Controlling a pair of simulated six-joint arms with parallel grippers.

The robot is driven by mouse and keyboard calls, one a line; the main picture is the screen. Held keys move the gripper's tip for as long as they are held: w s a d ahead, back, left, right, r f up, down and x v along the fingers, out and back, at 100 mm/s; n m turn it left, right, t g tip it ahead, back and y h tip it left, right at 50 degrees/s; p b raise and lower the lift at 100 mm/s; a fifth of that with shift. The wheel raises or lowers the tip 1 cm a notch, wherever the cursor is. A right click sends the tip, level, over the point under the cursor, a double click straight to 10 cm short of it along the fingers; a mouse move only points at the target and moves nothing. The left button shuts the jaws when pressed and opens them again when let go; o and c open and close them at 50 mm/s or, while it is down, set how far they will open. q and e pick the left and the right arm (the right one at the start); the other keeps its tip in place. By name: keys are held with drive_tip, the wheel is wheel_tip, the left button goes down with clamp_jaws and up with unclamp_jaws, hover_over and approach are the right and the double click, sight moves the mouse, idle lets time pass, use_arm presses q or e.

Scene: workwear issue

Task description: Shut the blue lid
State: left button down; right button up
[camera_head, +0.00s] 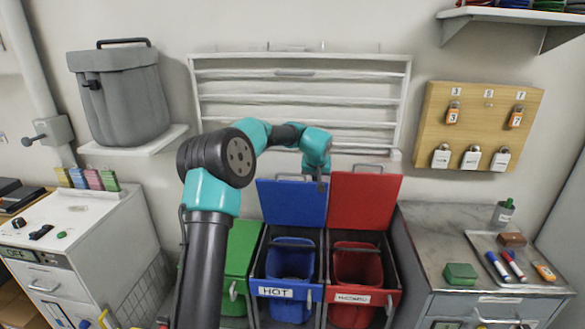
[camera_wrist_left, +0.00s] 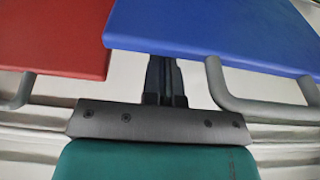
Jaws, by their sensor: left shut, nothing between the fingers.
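The blue lid (camera_head: 290,205) stands raised, tilted back over the open blue bin (camera_head: 290,262). Its grey handle is on its upper edge. My left gripper (camera_head: 321,183) is at the upper right corner of the lid, by the gap to the red lid. In the left wrist view, the gripper's closed dark fingers (camera_wrist_left: 165,72) end at the edge of the blue lid (camera_wrist_left: 225,35), away from the handle (camera_wrist_left: 240,95). Whether they touch the lid I cannot tell. The gripper is shut and empty. My right gripper is not in view.
A raised red lid (camera_head: 365,200) over a red bin (camera_head: 357,268) stands just right. A green lid (camera_head: 241,250) lies to the left, partly behind my arm. A slatted white rack (camera_head: 300,73) is on the wall behind. A steel-topped cabinet (camera_head: 425,235) stands right.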

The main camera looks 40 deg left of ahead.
use_arm(q)
drive_tip(key=shift+s+d+f, duration=0.25)
drive_tip(key=shift+s+d, duration=0.1)
drive_tip(key=shift+s, duration=0.25)
drive_tip(key=shift+s+d+f, duration=0.3)
drive_tip(key=shift+s, duration=0.35)
drive_tip(key=shift+s+d+f, duration=0.25)
drive_tip(key=shift+s+d, duration=0.1)
drive_tip(key=shift+s, duration=0.25)
wheel_tip(320, 180, up, 10)
drive_tip(key=shift+r, duration=0.25)
drive_tip(key=shift+w, duration=0.1)
